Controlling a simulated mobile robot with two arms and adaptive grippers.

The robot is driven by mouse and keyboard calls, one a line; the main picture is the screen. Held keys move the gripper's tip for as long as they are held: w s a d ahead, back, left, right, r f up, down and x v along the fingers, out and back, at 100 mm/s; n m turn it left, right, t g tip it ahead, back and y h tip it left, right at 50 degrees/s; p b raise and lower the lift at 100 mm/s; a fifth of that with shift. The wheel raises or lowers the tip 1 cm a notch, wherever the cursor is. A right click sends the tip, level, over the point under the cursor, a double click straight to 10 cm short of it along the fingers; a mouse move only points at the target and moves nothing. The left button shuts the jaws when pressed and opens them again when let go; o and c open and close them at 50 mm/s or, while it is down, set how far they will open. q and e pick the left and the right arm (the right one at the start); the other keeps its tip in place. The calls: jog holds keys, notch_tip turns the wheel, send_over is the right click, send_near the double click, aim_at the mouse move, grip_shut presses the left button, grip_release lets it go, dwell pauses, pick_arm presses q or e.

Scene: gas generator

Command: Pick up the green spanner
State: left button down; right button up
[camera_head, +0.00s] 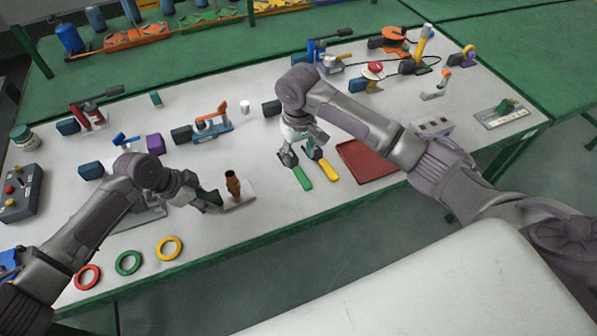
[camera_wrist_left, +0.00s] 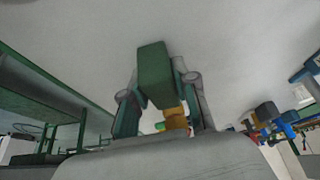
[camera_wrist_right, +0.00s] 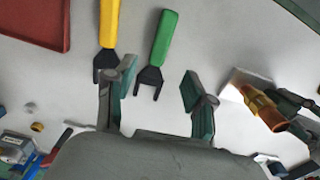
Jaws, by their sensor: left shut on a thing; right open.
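The green spanner (camera_head: 302,178) lies on the light tabletop beside the yellow spanner (camera_head: 328,170). In the right wrist view the green spanner (camera_wrist_right: 163,40) points its dark open-ended jaw toward me. My right gripper (camera_head: 303,150) is open and empty, above the dark ends of the spanners. In its wrist view the fingers (camera_wrist_right: 157,98) stand either side of the green spanner's dark jaw, the left finger close to the yellow spanner's end. My left gripper (camera_head: 212,198) is shut on a green block (camera_wrist_left: 155,75), near an upright brass fitting (camera_head: 233,185).
A red tray (camera_head: 368,160) lies right of the spanners. Red, green and yellow rings (camera_head: 169,248) lie along the near left edge. Valves and coloured blocks (camera_head: 207,128) stand behind, with a control box (camera_head: 22,190) at far left. Bare tabletop lies between the brass fitting and spanners.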

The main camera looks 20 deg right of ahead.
aim_at(298, 170)
jog(key=f, duration=0.6)
jog(key=shift+w+d+f, duration=0.1)
jog(key=shift+w+f, duration=0.1)
jog(key=shift+f, duration=0.1)
grip_shut()
